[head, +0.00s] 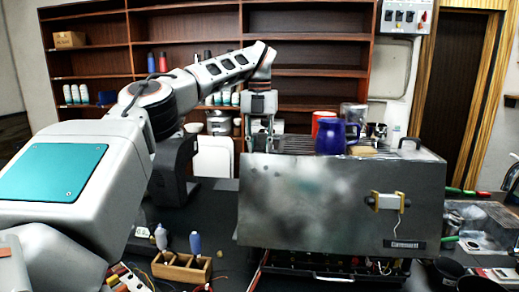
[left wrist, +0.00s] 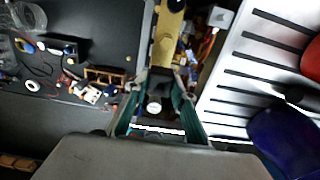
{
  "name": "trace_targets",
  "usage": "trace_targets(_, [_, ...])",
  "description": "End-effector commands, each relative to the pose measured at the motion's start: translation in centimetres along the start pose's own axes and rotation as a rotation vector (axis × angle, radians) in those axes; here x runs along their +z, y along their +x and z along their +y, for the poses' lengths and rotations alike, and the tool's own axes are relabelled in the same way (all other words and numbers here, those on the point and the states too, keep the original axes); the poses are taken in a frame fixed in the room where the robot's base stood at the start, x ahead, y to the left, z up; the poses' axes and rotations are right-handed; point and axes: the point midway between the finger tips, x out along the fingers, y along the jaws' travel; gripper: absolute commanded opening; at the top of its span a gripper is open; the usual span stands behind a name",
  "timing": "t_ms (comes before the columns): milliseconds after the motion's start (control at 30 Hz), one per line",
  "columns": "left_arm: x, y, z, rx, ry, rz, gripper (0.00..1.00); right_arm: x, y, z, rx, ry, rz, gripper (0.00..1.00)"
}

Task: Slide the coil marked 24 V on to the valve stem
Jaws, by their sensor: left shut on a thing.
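My left gripper (head: 260,138) reaches down behind the left end of the metal brewer (head: 310,200). In the left wrist view the green-edged fingers (left wrist: 159,88) are closed on a dark block with a pale round spot, which appears to be the coil (left wrist: 166,94). No 24 V marking is readable on it. Beneath it is a narrow opening with a yellowish strip (left wrist: 167,35) and coloured parts beside it. I cannot make out the valve stem. In the head view the held block is not clearly visible. My right gripper is not in view.
A blue mug (head: 331,138) and a red cup (head: 323,119) stand on the brewer's slatted top, close to the gripper. A wooden slotted holder (head: 181,267) and small tools lie on the dark bench at the front left. Shelves stand behind.

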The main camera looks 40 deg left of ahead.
Motion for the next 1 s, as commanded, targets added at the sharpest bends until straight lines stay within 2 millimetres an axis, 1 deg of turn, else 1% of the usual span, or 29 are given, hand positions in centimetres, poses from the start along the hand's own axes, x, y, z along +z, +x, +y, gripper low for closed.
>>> trace_targets(1000, [0.0,2.1,0.0,-0.001,0.000,0.001,0.01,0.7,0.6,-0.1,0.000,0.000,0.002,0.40])
